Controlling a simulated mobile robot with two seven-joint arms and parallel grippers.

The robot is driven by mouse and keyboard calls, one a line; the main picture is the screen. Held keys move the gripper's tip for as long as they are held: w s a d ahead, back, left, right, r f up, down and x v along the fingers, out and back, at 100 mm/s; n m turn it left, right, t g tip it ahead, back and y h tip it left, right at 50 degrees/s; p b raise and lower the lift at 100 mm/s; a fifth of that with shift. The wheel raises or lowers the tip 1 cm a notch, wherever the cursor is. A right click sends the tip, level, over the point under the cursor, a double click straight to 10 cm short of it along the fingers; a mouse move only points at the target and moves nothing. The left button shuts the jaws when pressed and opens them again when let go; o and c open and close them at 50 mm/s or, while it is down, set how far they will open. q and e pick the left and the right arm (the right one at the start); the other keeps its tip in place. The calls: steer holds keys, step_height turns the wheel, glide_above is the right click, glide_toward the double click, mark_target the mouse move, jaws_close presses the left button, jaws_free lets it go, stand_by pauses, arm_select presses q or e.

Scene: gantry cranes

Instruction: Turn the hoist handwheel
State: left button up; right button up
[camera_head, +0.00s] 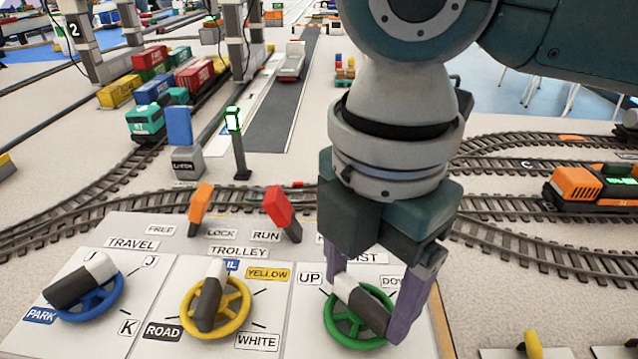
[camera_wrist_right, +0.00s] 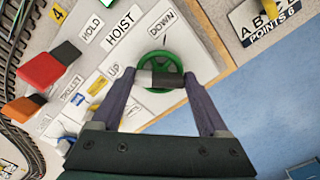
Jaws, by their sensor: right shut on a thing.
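The green hoist handwheel (camera_head: 350,333) sits on the white control panel, under the HOIST label, between the UP and DOWN labels. It also shows in the right wrist view (camera_wrist_right: 165,62). Its black grip bar (camera_head: 363,308) with a white end lies across the wheel. My right gripper (camera_head: 368,303) reaches down over the wheel, one finger at each end of the bar, shut on it. In the right wrist view the bar (camera_wrist_right: 160,78) lies crosswise between the fingertips. The gripper hides part of the HOIST label in the head view. My left gripper is not in view.
The yellow trolley wheel (camera_head: 237,303) and blue travel wheel (camera_head: 118,296) are to the left on the same panel (camera_head: 150,330). Orange (camera_head: 200,203) and red (camera_head: 279,206) levers stand behind them. Tracks run behind the panel; an orange locomotive (camera_head: 590,192) is at the right.

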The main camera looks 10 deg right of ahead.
mark_target(367, 296)
steer(key=m+p, duration=0.2)
steer(key=p, duration=0.1)
steer(key=m+p, duration=0.3)
steer(key=p, duration=0.1)
steer(key=m+p, duration=0.3)
steer(key=shift+s+r+p, duration=0.2)
steer(key=shift+r+p, duration=0.1)
steer(key=shift+p, duration=0.1)
steer(key=m+p, duration=0.2)
steer(key=shift+a+f+m, duration=0.1)
steer(key=shift+m, duration=0.3)
steer(key=shift+f+m+p, duration=0.1)
steer(key=shift+m+p, duration=0.4)
steer(key=shift+m, duration=0.2)
steer(key=o, duration=1.2)
steer(key=shift+o, duration=0.2)
step_height(367, 296, up, 10)
steer(key=p, duration=0.3)
steer(key=shift+f, duration=0.1)
